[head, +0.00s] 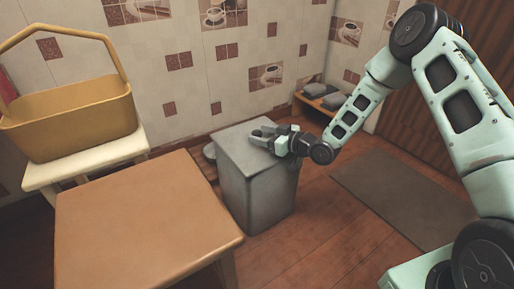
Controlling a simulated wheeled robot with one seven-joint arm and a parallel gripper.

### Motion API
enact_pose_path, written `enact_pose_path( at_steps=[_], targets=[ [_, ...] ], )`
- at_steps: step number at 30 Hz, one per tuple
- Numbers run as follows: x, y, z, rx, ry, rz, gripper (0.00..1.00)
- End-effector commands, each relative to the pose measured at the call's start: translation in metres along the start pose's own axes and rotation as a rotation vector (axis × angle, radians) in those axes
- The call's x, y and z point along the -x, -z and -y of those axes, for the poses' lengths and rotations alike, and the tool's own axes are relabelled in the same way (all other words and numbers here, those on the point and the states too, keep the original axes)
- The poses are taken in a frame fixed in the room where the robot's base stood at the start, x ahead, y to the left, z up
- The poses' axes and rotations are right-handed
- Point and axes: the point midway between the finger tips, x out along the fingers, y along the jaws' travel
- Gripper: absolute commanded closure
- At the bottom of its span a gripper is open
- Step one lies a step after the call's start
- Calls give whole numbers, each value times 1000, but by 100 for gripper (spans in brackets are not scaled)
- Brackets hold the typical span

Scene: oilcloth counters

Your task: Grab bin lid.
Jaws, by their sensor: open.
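A grey box-shaped bin (256,195) stands on the wooden floor near the middle of the head view. Its flat grey lid (240,156) is on top and looks closed. My gripper (262,136) reaches in from the right and is over the far right part of the lid. Its fingers are spread and point left, with nothing visible between them. I cannot tell whether the fingers touch the lid. My wrist hides the lid's right edge.
A brown-topped table (140,215) stands left of the bin. Behind it a yellow basket (75,115) sits on a pale stool (85,163). A low shelf (322,103) is by the wall. A grey mat (405,190) lies on open floor at right.

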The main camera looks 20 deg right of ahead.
Motion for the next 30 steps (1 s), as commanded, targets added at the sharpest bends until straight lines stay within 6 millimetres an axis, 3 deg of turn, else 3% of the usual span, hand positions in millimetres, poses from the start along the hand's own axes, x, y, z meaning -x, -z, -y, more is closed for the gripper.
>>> enact_pose_path(
  at_steps=[6, 11, 12, 22, 30],
  targets=[
    [0, 1, 0, 0, 0, 0, 45],
    [0, 1, 0, 0, 0, 1, 90],
    [0, 1, 0, 0, 0, 1, 95],
    [1, 9, 0, 2, 0, -1, 95],
    [9, 61, 0, 3, 0, -1, 95]
  ],
)
